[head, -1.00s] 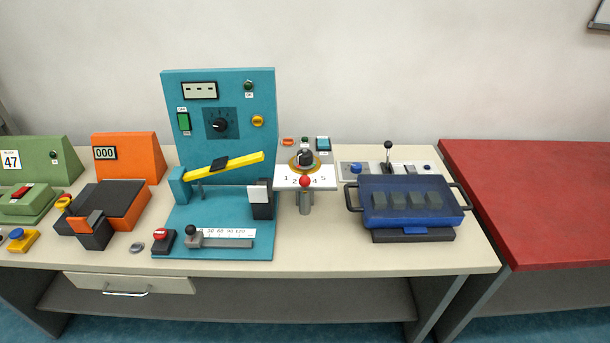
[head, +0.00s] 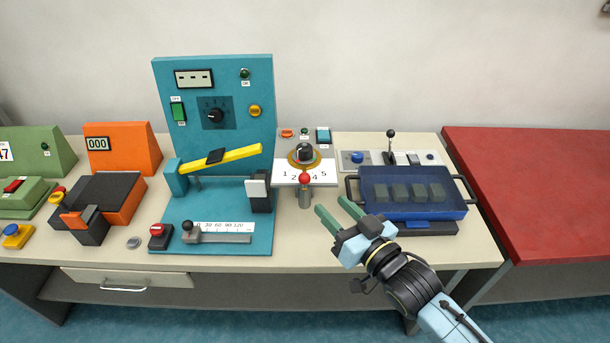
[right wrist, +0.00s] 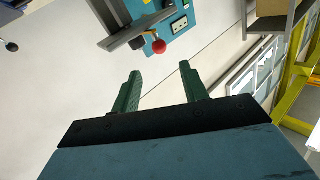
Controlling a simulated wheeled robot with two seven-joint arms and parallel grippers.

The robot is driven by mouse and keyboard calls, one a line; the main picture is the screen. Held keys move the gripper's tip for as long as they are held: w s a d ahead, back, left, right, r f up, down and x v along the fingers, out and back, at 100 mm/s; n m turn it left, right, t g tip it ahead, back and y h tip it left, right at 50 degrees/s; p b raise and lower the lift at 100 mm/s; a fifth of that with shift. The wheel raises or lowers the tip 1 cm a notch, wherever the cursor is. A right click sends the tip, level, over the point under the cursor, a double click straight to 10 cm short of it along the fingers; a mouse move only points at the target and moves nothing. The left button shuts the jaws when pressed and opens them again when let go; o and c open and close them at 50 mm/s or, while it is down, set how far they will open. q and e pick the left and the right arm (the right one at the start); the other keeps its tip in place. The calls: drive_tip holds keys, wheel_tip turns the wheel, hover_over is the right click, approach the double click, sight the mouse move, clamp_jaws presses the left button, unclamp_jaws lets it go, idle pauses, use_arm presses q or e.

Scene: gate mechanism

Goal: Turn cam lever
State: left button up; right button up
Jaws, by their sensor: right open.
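A lever with a red ball knob (head: 305,178) stands at the front of a white plate numbered 1 to 5 (head: 285,178), its knob near the middle numbers. A dark round part on a brass-coloured disc (head: 302,159) sits behind it. My right gripper (head: 331,204) is open and empty, just right of and in front of the red knob, apart from it. In the right wrist view the red knob (right wrist: 159,46) shows beyond and between the open fingers (right wrist: 158,70). My left gripper is not in view.
A teal panel (head: 240,100) with a yellow bar (head: 240,154) stands left of the numbered plate. A blue case with handles (head: 415,205) lies right, close to my right gripper. A black-knobbed lever (head: 390,145) stands behind the case. The red table (head: 530,190) is clear.

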sight(308, 182)
drive_tip(key=x, duration=1.1)
drive_tip(key=shift+w+a, duration=0.1)
clamp_jaws()
